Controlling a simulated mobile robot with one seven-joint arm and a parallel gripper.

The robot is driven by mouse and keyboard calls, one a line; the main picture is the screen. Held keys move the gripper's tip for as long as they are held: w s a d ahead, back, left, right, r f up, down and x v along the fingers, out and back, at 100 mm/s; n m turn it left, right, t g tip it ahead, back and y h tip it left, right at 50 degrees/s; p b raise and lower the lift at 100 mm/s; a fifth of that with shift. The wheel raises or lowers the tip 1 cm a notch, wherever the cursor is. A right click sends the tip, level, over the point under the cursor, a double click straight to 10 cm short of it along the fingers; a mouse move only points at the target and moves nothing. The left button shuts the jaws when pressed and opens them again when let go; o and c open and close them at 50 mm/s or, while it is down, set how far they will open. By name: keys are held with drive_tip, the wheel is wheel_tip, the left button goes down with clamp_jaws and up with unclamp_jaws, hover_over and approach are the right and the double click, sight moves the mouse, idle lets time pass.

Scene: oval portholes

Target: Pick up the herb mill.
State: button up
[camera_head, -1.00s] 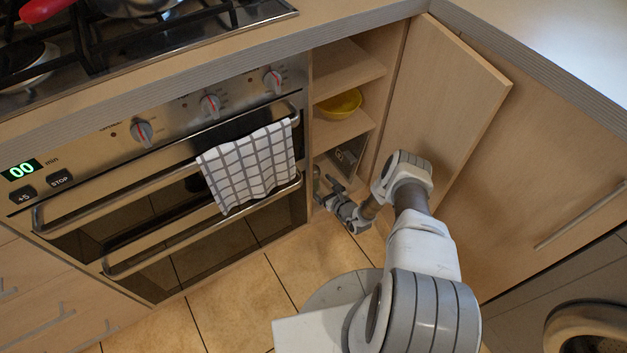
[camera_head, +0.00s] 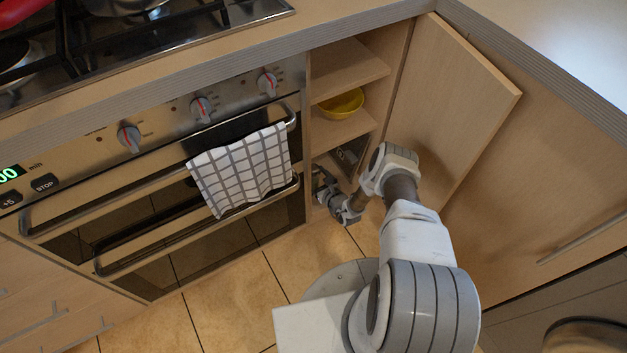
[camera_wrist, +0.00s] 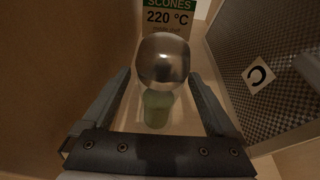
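In the wrist view, what looks like the herb mill stands upright, with a shiny round metallic top (camera_wrist: 163,60) and a pale green body (camera_wrist: 157,108). My gripper (camera_wrist: 161,76) is open, with one finger on each side of the mill and the round top between the fingertips. A narrow gap seems to show at each side; I cannot tell whether either finger touches. In the head view my gripper (camera_head: 324,184) reaches into the lowest compartment of the open cabinet, and the mill cannot be made out there.
A wooden wall stands close on the left in the wrist view. A dark checkered panel (camera_wrist: 265,75) leans on the right, and a scones sign (camera_wrist: 168,18) is behind the mill. A yellow bowl (camera_head: 341,104) sits on the shelf above. The open cabinet door (camera_head: 455,105) is beside my arm.

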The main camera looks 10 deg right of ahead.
clamp_jaws()
drive_tip(key=shift+r, duration=0.1)
idle(0.4)
